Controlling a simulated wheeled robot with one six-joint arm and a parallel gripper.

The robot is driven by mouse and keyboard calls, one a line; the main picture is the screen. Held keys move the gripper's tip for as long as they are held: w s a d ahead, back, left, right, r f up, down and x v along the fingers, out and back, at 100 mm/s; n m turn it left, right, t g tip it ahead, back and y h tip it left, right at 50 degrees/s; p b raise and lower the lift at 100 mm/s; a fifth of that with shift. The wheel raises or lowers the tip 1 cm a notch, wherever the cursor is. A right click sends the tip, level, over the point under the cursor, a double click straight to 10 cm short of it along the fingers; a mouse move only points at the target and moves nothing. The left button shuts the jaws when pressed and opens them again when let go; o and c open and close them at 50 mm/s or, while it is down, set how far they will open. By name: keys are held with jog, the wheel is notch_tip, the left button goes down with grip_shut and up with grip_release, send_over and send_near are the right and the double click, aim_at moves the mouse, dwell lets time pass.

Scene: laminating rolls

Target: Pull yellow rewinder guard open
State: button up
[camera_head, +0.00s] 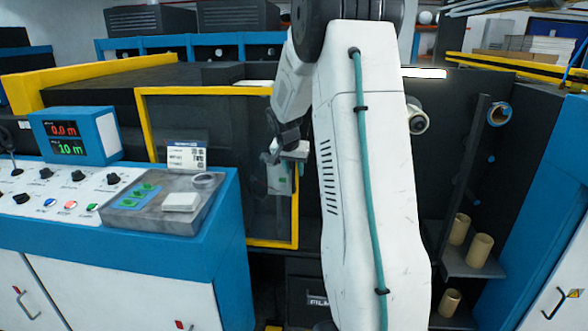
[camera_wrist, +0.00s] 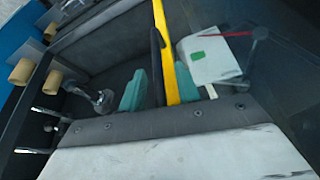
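The rewinder guard (camera_head: 143,125) is a yellow-framed, see-through dark panel on the front of the machine in the head view. My gripper (camera_head: 285,160) is at its right edge, about mid-height. In the wrist view, the yellow frame bar (camera_wrist: 168,45) and a dark bar (camera_wrist: 156,65) beside it, perhaps the handle, run down between my gripper's two teal finger pads (camera_wrist: 158,88). The pads stand on either side of the bars with a narrow space between them. I cannot tell whether they press on the bar; the grip point is partly hidden.
A blue-white control console (camera_head: 120,230) with buttons and a red-green display (camera_head: 68,139) stands at the left. Cardboard cores (camera_head: 480,250) stand on a dark shelf at the right. A white roll end (camera_head: 417,122) projects behind my arm. The dark bay right of the guard looks open.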

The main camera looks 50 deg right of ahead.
jog(key=v, duration=0.7)
jog(key=shift+a+r, duration=0.1)
jog(key=shift+r, duration=0.15)
